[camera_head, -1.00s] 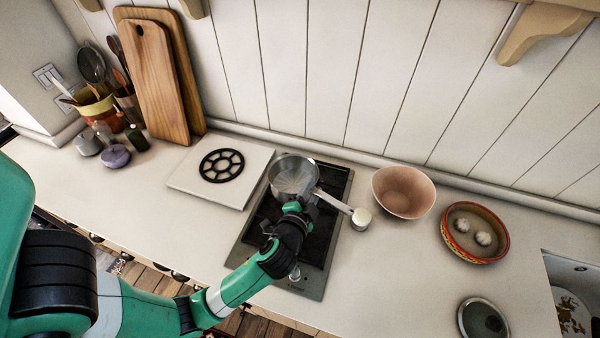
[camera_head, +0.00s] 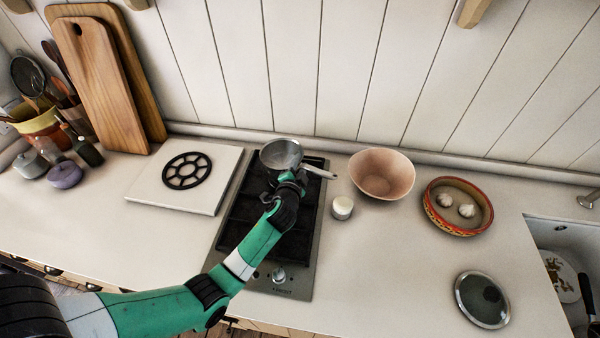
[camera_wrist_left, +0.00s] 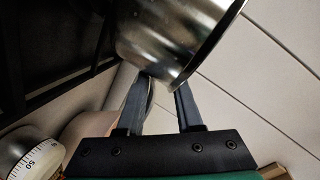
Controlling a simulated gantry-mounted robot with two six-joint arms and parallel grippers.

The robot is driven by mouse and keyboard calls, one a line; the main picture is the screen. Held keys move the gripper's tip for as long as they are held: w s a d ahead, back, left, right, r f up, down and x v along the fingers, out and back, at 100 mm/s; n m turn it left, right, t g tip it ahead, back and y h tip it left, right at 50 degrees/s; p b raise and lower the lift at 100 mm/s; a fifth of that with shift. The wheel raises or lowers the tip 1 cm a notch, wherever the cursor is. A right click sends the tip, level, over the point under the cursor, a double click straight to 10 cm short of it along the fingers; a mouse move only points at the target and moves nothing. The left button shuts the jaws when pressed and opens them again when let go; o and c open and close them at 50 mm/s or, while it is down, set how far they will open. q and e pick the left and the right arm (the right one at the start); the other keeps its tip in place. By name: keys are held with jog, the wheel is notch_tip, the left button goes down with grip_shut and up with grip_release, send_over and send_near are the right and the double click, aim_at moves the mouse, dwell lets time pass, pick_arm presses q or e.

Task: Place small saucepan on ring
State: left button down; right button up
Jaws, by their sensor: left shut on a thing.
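The small saucepan (camera_head: 281,153) is shiny metal, with its handle pointing right, over the back end of the black hob (camera_head: 243,215). I cannot tell whether it touches the hob. My left gripper (camera_head: 288,178) is at the pan's near side, shut on it. In the left wrist view the pan (camera_wrist_left: 168,38) fills the top middle, and the gripper fingers (camera_wrist_left: 160,103) reach its rim. The pan and my arm hide much of the hob's back. A black spoked ring (camera_head: 187,170) lies on a white board (camera_head: 150,190) left of the hob. My right gripper is not in view.
A white round timer (camera_head: 342,208) and a pink bowl (camera_head: 382,174) stand right of the hob. Farther right are a patterned dish (camera_head: 458,206) with garlic and a glass lid (camera_head: 482,300). Wooden boards (camera_head: 98,85) lean at back left. The front right counter is mostly clear.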

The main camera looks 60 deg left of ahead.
pick_arm(q)
jog(key=shift+f+b, duration=0.55)
jog(key=shift+f, duration=0.95)
jog(key=shift+f, duration=0.15)
jog(key=c, duration=0.6)
grip_release()
jog(key=shift+o, duration=0.2)
jog(key=shift+s+d+r, duration=0.1)
jog(key=shift+d+r, duration=0.05)
jog(key=shift+r, duration=0.1)
jog(key=p+v, duration=0.2)
jog(key=v, duration=0.9)
jog(key=shift+s+d, duration=0.2)
